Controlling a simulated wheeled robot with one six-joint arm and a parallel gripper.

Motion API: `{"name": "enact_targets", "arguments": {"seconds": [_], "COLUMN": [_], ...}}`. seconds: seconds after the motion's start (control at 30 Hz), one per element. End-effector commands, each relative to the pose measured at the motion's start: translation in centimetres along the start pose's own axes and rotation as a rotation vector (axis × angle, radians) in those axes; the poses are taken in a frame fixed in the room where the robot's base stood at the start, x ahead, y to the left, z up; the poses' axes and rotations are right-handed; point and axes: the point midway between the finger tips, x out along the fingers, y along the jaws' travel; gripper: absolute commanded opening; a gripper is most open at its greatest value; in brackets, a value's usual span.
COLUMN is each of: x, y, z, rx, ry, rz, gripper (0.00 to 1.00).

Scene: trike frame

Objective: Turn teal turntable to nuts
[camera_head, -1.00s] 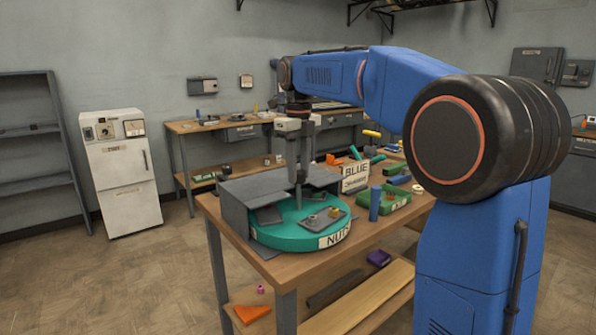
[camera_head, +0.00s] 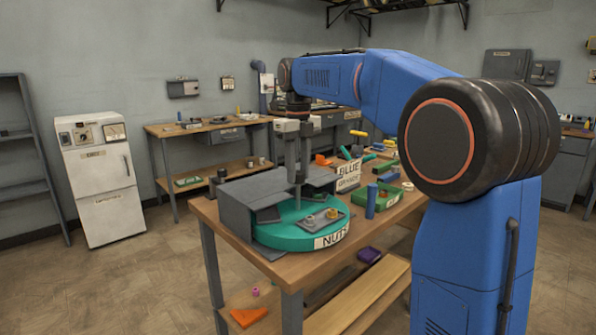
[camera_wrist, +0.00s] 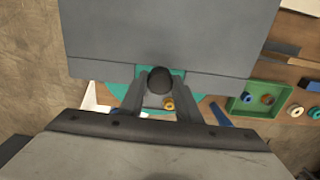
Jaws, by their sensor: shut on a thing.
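The teal turntable (camera_head: 290,240) sits on the wooden workbench, partly covered by a grey housing (camera_head: 238,208). A label reading NUTS (camera_head: 331,236) is on its front rim, facing the open side. A grey plate with small nuts (camera_head: 322,219) lies on the exposed part. My gripper (camera_head: 298,200) reaches down at the housing's opening. In the wrist view, my gripper (camera_wrist: 160,97) is shut on a dark round knob (camera_wrist: 158,82). The teal disc (camera_wrist: 120,92) shows there only as a strip beyond the housing.
A blue cylinder (camera_head: 371,201) and a green tray (camera_head: 375,205) stand to the right of the turntable. A sign reading BLUE (camera_head: 347,175) stands behind them. The wooden bench (camera_head: 285,270) has a bare strip along its front.

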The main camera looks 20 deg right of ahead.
Motion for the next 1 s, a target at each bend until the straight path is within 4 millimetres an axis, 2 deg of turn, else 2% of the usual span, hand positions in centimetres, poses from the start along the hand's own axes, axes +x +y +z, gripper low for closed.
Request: {"name": "enact_targets", "arguments": {"seconds": [0.07, 0.1, 0.17, 0.2, 0.47, 0.63, 0.77, 1.0], "x": [-0.1, -0.1, -0.1, -0.1, -0.1, -1.1, -3.1, -7.9], "y": [0.0, 0.0, 0.0, 0.0, 0.0, 0.0, 0.0, -0.1], "z": [0.1, 0.1, 0.1, 0.1, 0.0, 0.0, 0.1, 0.1], "rx": [0.001, 0.001, 0.001, 0.001, 0.000, 0.000, 0.000, 0.000], "ry": [-0.004, -0.004, -0.004, -0.003, -0.001, -0.001, -0.004, -0.004], "rz": [-0.001, -0.001, -0.001, -0.001, -0.001, -0.001, -0.001, -0.002], "gripper": [0.00, 0.33, 0.47, 0.49, 0.49, 0.49, 0.49, 0.49]}}
